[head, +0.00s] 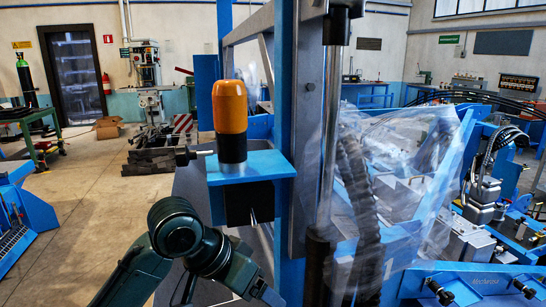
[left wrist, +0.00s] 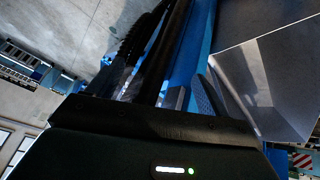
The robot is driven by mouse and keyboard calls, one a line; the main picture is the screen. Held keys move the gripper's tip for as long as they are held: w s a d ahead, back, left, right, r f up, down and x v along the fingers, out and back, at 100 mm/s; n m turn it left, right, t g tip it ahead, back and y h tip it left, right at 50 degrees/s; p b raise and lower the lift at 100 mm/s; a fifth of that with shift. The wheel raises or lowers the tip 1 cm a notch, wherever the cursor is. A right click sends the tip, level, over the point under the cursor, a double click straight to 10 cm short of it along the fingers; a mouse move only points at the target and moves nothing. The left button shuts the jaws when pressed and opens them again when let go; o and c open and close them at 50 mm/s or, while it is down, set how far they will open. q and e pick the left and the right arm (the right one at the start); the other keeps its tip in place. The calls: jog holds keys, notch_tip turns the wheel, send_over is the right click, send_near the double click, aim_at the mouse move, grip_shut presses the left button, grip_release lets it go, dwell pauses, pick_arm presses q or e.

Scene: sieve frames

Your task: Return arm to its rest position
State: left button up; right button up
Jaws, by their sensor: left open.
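My left arm (head: 178,230) comes in from the lower left in the head view, dark green and bent at a round joint. It is in front of the blue machine frame, below the blue shelf (head: 250,165) that carries an orange and black cylinder (head: 230,120). In the left wrist view, my left gripper (left wrist: 190,97) shows dark fingers apart, beyond the dark housing with a lit green indicator. I see nothing held between them. In the head view the gripper cannot be made out clearly. My right gripper is not in view.
A tall blue frame with a metal rod (head: 330,130) stands close on the right. Clear plastic sheeting (head: 400,180) and black hoses hang beside it. Blue machinery (head: 490,285) fills the lower right. Open concrete floor (head: 90,200) lies to the left.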

pick_arm(q)
jog(key=s+a+f+n, duration=0.25)
jog(key=s+f, duration=0.25)
jog(key=f, duration=0.4)
jog(key=s+a+f+n+y, duration=0.3)
jog(key=s+a+f+y, duration=0.2)
jog(key=s+a+f, duration=0.9)
jog(key=w+d+f+t+h, duration=0.2)
jog(key=w+d+f+t, duration=0.1)
jog(key=f+t, duration=0.3)
notch_tip(320, 180, down, 2)
jog(key=shift+d+f+t, duration=0.15)
jog(key=shift+d+t, duration=0.15)
jog(key=shift+d, duration=0.35)
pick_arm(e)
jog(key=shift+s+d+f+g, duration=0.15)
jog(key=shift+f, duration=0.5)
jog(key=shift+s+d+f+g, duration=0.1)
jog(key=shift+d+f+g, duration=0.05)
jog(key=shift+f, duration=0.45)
pick_arm(q)
jog(key=shift+w+m, duration=0.1)
jog(key=shift+m, duration=0.15)
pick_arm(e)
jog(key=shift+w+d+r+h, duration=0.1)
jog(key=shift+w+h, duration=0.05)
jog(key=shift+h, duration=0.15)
pick_arm(q)
jog(key=shift+a, duration=0.15)
